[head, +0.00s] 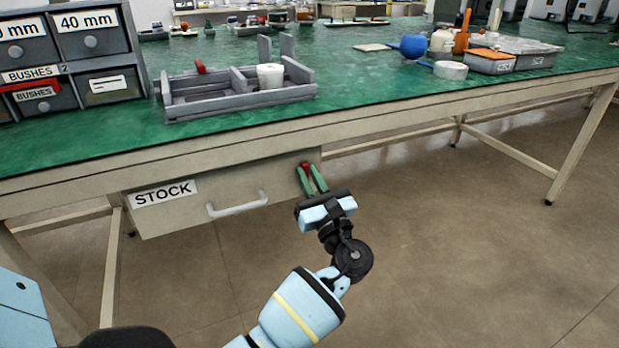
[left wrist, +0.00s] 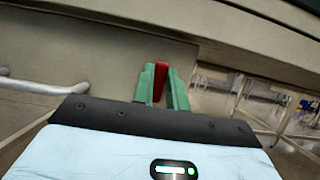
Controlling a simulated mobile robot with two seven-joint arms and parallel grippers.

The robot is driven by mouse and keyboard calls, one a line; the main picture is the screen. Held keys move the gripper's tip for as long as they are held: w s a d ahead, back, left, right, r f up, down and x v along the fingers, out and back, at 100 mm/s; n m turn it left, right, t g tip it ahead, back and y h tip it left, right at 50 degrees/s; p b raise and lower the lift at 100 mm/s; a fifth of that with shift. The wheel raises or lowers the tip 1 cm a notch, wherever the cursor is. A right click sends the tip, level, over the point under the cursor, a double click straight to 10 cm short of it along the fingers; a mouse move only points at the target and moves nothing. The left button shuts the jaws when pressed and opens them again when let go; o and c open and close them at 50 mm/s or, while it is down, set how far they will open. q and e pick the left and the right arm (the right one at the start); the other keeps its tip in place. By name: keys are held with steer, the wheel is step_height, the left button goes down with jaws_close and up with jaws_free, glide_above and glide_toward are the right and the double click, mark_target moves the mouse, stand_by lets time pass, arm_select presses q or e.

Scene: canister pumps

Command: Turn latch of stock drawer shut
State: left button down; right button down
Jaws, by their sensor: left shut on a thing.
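The stock drawer (head: 175,215) hangs under the green bench top, with a STOCK label and a pale bar handle (head: 238,204). Its front looks flush under the bench edge. The red latch (head: 305,165) is at the drawer's right end, and it also shows in the left wrist view (left wrist: 158,84). My left gripper (head: 310,178) is at the latch, its green fingers on either side of it, shut on it. In the left wrist view the red piece stands upright between the fingers (left wrist: 160,86). The fingers hide part of the latch. My right gripper is not in view.
The floor right of my left arm is clear below the bench.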

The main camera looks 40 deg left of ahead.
arm_select(q)
steer(key=shift+n, duration=0.4)
steer(key=n+g+b, duration=0.1)
steer(key=n+g, duration=0.1)
steer(key=n, duration=0.3)
steer(key=n+g+b, duration=0.1)
steer(key=n+g, duration=0.2)
steer(key=n, duration=0.2)
steer(key=n+g+b, duration=0.2)
steer(key=n, duration=0.3)
steer(key=shift+s+n+g+h, duration=0.15)
steer(key=shift+n+g+h, duration=0.15)
steer(key=shift+g, duration=0.1)
steer(key=n+h, duration=0.1)
steer(key=n, duration=0.1)
steer(key=shift+f+n+g, duration=0.1)
steer(key=shift+n+g, duration=0.2)
steer(key=shift+n, duration=0.1)
steer(key=n, duration=0.2)
steer(key=shift+n+h, duration=0.3)
steer(key=shift+h, duration=0.1)
steer(key=shift+n+p, duration=0.3)
steer(key=shift+a, duration=0.1)
